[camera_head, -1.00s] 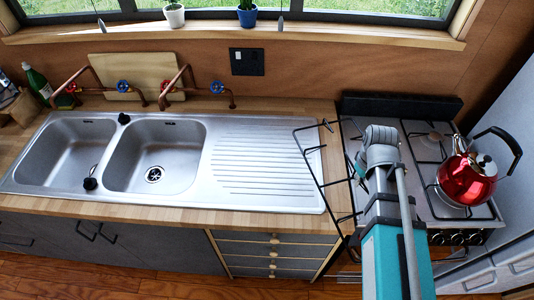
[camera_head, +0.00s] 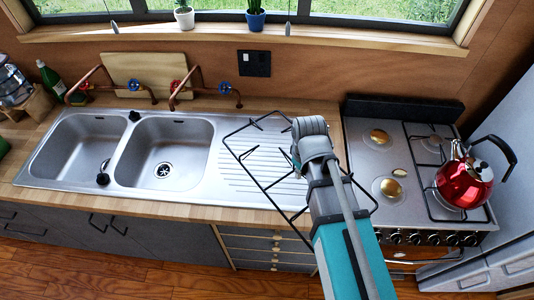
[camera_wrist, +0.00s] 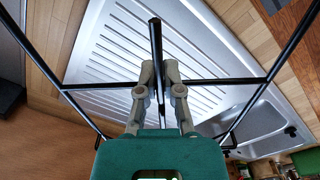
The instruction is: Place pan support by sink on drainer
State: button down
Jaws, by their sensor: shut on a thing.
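The black wire pan support (camera_head: 262,184) hangs over the ribbed drainer (camera_head: 232,178) to the right of the two sink bowls. Its right part is hidden behind my arm in the head view. My gripper (camera_wrist: 158,68) is shut on a bar of the pan support (camera_wrist: 95,86), seen in the wrist view. The drainer (camera_wrist: 115,45) shows beneath the frame there. The pan support looks slightly tilted in the head view, and I cannot tell whether any part of it touches the drainer.
The stove (camera_head: 365,150) at the right has bare burners on its left side. A red kettle (camera_head: 466,180) stands on its right side over another pan support (camera_head: 420,155). Taps with red and blue handles (camera_head: 135,86) stand behind the sink bowls (camera_head: 165,150). The bowls look empty.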

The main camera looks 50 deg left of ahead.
jog(key=shift+s+a+r+n+p, duration=0.25)
jog(key=shift+s+a, duration=0.2)
jog(key=shift+s, duration=0.4)
jog(key=shift+s+a+r+n+p, duration=0.1)
jog(key=shift+s+a+r+n, duration=0.25)
jog(key=shift+s, duration=0.45)
jog(key=shift+a+f, duration=0.1)
jog(key=shift+f, duration=0.05)
jog(key=b, duration=0.9)
send_over(279, 163)
jog(key=f, duration=0.9)
jog(key=shift+s+d, duration=0.15)
jog(key=shift+d, duration=0.25)
jog(key=shift+w+a+f+b, duration=0.2)
jog(key=shift+a+f+b, duration=0.15)
jog(key=shift+f+b, duration=1.65)
jog(key=shift+b, duration=0.05)
